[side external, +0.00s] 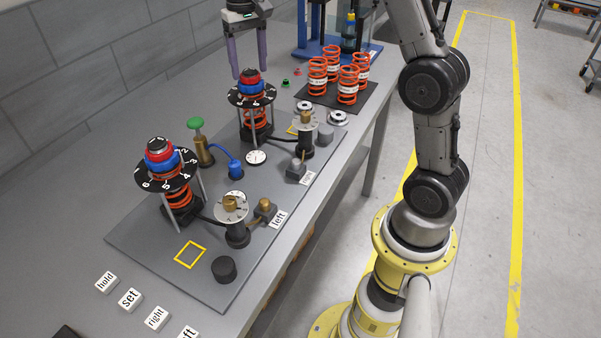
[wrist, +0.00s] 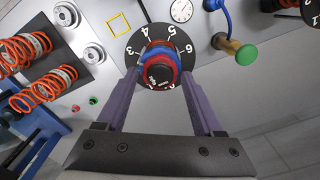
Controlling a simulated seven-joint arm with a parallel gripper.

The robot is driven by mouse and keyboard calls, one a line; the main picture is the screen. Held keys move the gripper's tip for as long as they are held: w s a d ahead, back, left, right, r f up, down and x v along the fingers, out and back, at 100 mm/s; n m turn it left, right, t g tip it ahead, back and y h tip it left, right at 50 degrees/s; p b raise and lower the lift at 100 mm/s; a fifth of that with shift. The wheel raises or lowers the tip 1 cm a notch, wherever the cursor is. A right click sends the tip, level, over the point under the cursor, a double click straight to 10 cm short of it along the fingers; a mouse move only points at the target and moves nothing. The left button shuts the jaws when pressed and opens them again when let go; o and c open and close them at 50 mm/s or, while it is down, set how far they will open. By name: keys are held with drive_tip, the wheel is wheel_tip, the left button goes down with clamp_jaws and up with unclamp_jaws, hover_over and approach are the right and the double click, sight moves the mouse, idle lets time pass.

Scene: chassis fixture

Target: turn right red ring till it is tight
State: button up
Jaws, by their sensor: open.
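The right red ring (side external: 249,80) sits above a blue ring (side external: 250,89) on the far strut unit, under a black top and over a numbered black dial (side external: 237,97). In the wrist view the red ring (wrist: 161,59) is centred between my fingers. My gripper (side external: 250,72) points down over this unit. Its two purple fingers are apart, one on each side of the ring stack, with tips near the height of the black top. In the wrist view my open gripper (wrist: 160,71) holds nothing. Contact with the ring cannot be made out.
The left strut unit (side external: 181,198) stands nearer the camera with its own red and blue rings. A green-topped brass post (side external: 204,150) and a gauge (side external: 256,157) stand between the units. Several orange springs (side external: 347,84) stand on a black mat behind right.

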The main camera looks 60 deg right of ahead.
drive_tip(key=shift+f, duration=0.55)
drive_tip(key=n, duration=0.5)
drive_tip(key=shift+n, duration=0.3)
drive_tip(key=n, duration=0.5)
drive_tip(key=shift+n, duration=0.4)
drive_tip(key=n, duration=0.5)
drive_tip(key=shift+n, duration=0.3)
drive_tip(key=n, duration=0.6)
